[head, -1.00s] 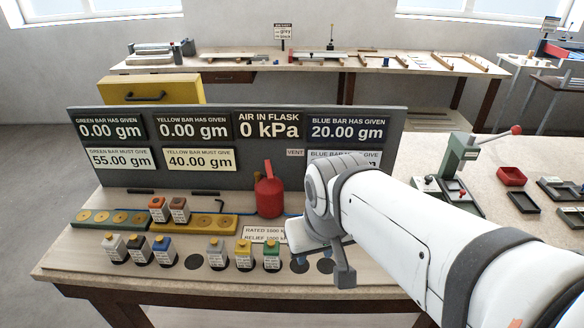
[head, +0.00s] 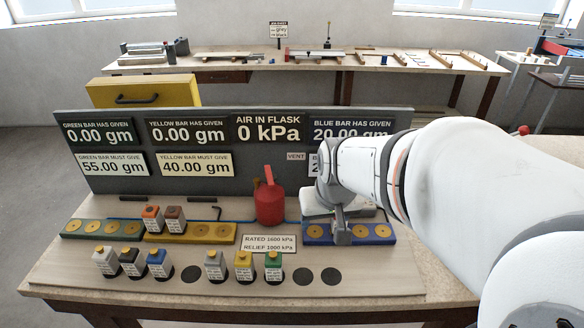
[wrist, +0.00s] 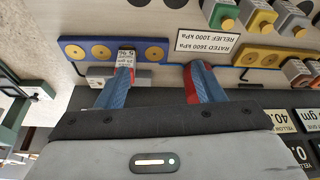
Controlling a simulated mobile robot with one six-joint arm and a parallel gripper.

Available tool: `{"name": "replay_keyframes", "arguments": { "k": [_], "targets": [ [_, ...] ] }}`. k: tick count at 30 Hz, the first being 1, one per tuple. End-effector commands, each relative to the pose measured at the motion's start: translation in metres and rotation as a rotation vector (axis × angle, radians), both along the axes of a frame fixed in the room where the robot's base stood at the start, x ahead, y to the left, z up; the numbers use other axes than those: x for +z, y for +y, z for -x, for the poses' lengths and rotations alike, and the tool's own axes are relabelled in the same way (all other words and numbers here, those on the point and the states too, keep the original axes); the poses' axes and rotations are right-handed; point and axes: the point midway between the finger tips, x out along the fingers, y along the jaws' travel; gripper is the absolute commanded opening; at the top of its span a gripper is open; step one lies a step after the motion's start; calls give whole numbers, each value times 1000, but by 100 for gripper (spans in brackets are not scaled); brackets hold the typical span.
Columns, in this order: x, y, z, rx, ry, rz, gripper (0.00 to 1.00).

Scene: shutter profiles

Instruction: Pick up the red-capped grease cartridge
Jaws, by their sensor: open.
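My gripper (head: 342,222) is over the blue bar (head: 384,232) at the right of the weighing board. In the wrist view my gripper (wrist: 158,74) shows two blue fingers with red inner faces, spread wide with nothing held between them. A cartridge with a label (wrist: 126,56) stands at the blue bar (wrist: 75,48), right by the left fingertip. Its cap colour cannot be told, as red there may be cap or finger.
A red flask (head: 270,203) stands left of my gripper. Empty dark spots (head: 305,276) lie front right. The display panel (head: 100,185) rises behind.

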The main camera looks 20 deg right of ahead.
Motion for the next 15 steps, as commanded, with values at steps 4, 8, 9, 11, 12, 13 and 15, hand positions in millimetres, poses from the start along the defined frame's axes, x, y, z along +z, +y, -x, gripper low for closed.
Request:
{"name": "replay_keyframes", "arguments": {
  "k": [4,8,9,11,12,13,15],
  "targets": [
    [-35,-36,-40,-72,-19,2,62],
    [-57,-63,-64,-118,-39,8,62],
    [-63,-69,-70,-129,-45,10,62],
    [-70,-78,-75,-141,-51,13,62],
    [-73,-82,-78,-147,-53,14,62],
    [-75,-84,-80,-151,-57,15,62],
    [-79,-88,-83,-157,-59,16,62]
  ]
}}
